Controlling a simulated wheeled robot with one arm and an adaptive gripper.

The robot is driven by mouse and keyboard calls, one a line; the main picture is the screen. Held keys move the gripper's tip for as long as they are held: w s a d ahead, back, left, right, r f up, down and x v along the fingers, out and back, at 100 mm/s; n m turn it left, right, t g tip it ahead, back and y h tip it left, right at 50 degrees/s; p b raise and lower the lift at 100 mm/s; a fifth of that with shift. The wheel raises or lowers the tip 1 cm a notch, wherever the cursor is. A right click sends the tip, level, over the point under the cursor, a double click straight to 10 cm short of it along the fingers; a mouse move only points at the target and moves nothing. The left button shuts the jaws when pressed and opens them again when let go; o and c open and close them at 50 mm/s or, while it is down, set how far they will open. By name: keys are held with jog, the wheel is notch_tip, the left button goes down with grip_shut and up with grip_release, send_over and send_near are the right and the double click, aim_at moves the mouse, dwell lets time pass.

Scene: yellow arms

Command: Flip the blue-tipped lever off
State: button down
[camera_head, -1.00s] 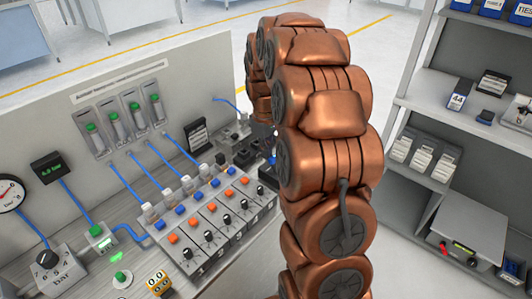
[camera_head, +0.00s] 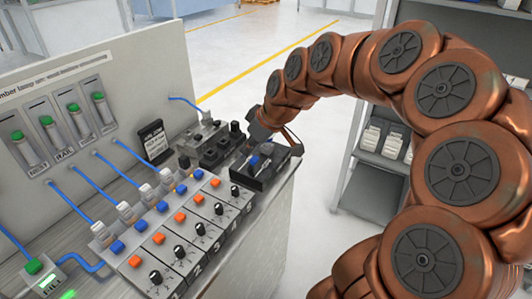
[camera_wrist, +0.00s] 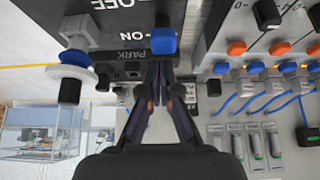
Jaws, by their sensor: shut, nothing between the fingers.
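A black box (camera_head: 268,178) sits at the right end of the bench with a small blue-tipped lever (camera_head: 254,161) on it. In the wrist view a blue tip (camera_wrist: 163,41) shows close to the ON marking, with OFF farther up the panel (camera_wrist: 115,22). A second upright part with a blue section and white disc (camera_wrist: 72,65) stands at the left of that view. My gripper (camera_wrist: 160,72) is shut and empty, its fingertips just below the blue tip in the picture. I cannot tell whether they touch. In the head view my gripper (camera_head: 270,138) is over the box, fingertips partly hidden.
A control panel (camera_head: 185,240) with several orange and blue buttons and black knobs lies left of the box. Dark fittings (camera_head: 212,145) stand just behind it. A black sign (camera_head: 153,141) stands at the back wall. A grey shelf (camera_head: 350,180) is to the right, across open floor.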

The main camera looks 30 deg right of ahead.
jog(key=shift+p, duration=0.3)
jog(key=shift+a, duration=0.15)
jog(key=shift+r, duration=0.25)
jog(key=shift+r, duration=0.6)
jog(key=v, duration=0.9)
jog(key=shift+w+r, duration=0.3)
jog(key=shift+r, duration=0.15)
